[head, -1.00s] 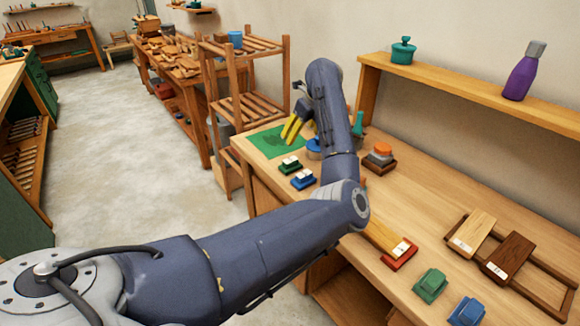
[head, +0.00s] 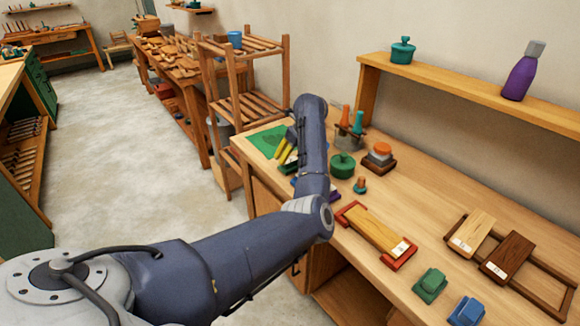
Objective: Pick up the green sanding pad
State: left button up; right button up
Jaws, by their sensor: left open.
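A green block with a stepped top (head: 431,285) sits at the bench's front right. A second green block, with a pale label, is mostly hidden behind my left gripper; a sliver of it shows (head: 291,158). I cannot tell which is the sanding pad. My left gripper (head: 281,149) has yellow fingers and is open. It is low over the far left of the bench, close to the labelled block; I cannot tell if they touch. My right gripper is not in view.
Beside the front green block is a blue block (head: 467,311). A wooden bar in a red holder (head: 378,232), a green lidded pot (head: 342,165) and a tray (head: 540,284) of labelled wooden blocks stand on the bench. A green mat (head: 263,141) lies at its far left.

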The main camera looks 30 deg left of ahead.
aim_at(290, 159)
pick_arm(q)
jog(key=shift+x, duration=2.35)
jog(key=shift+w, duration=0.2)
jog(key=shift+c, duration=0.3)
jog(key=c, duration=1.3)
jog(key=shift+r, duration=0.2)
jog(key=shift+c, duration=0.2)
notch_tip(290, 159, up, 20)
jog(key=shift+f, duration=0.2)
